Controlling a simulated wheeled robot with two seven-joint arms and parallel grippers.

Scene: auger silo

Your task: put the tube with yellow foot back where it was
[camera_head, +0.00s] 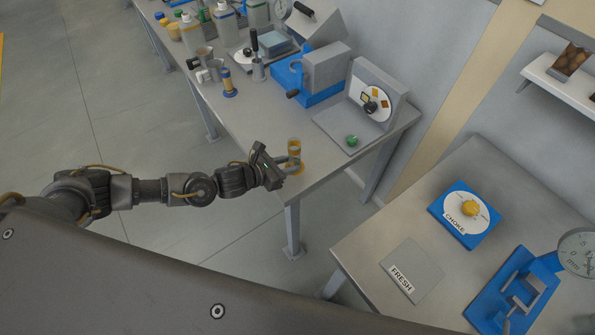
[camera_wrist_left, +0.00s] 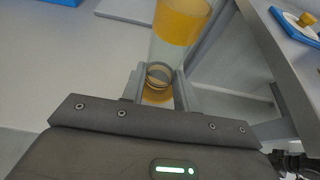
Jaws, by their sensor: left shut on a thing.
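The tube with yellow foot (camera_head: 294,152) is a clear upright tube with yellow bands, at the near corner of the long grey table (camera_head: 262,150). I cannot tell whether the foot touches the table top. My right gripper is not in view.
A blue-footed tube (camera_head: 229,82) stands farther back along the left edge. A second table (camera_head: 360,245) bears a blue choke dial (camera_head: 465,214) and a FRESH plate (camera_head: 412,270). A gap separates the tables.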

